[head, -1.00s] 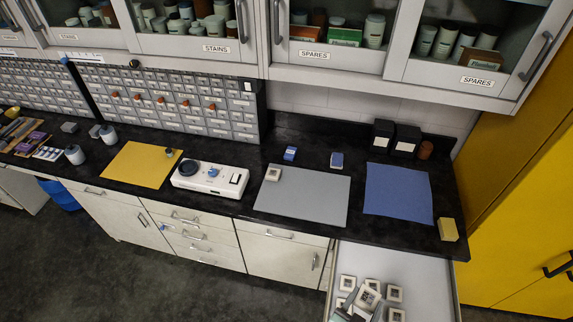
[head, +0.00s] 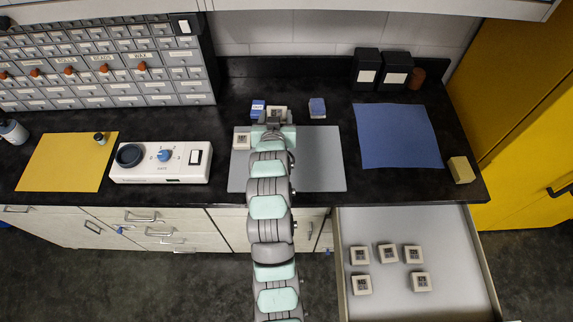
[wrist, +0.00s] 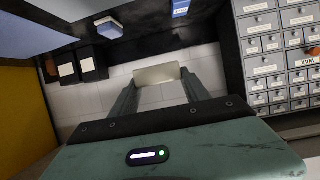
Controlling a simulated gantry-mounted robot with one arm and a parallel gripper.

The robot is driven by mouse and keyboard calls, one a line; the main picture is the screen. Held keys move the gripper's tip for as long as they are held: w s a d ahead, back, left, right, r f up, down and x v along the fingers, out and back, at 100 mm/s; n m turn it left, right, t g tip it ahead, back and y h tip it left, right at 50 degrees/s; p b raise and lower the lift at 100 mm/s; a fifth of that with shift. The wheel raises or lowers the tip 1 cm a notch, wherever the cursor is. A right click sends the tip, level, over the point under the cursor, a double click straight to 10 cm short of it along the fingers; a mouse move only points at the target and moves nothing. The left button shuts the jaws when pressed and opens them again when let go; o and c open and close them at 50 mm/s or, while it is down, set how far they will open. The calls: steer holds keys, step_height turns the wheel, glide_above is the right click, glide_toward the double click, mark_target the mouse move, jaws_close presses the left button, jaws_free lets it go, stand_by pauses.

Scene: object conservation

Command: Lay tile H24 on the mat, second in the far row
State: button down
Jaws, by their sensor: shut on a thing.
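The grey mat (head: 318,165) lies on the black bench, with one pale framed tile (head: 242,141) at its far left corner. My gripper (head: 275,119) is over the mat's far edge, to the right of that tile. It is shut on another pale tile (head: 277,111), which also shows between the fingers in the wrist view (wrist: 157,73). The held tile's label is too small to read, and whether it touches the mat cannot be told. My arm hides the middle of the mat.
Just behind the mat stand a blue box (head: 258,107) and a blue-and-white block (head: 317,108), close on either side of my gripper. An open drawer (head: 440,280) at front right holds several tiles. A blue sheet (head: 397,137) lies right of the mat; a white device (head: 160,162) stands left.

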mark_target(269, 107)
steer(key=w, duration=0.1)
steer(key=w+a+r+b, duration=0.1)
steer(key=w, duration=0.1)
steer(key=w+b, duration=0.1)
steer(key=shift+w+a+r, duration=0.2)
steer(key=shift+a+r, duration=0.15)
step_height(269, 107, down, 20)
steer(key=shift+r, duration=0.25)
steer(key=shift+w, duration=0.1)
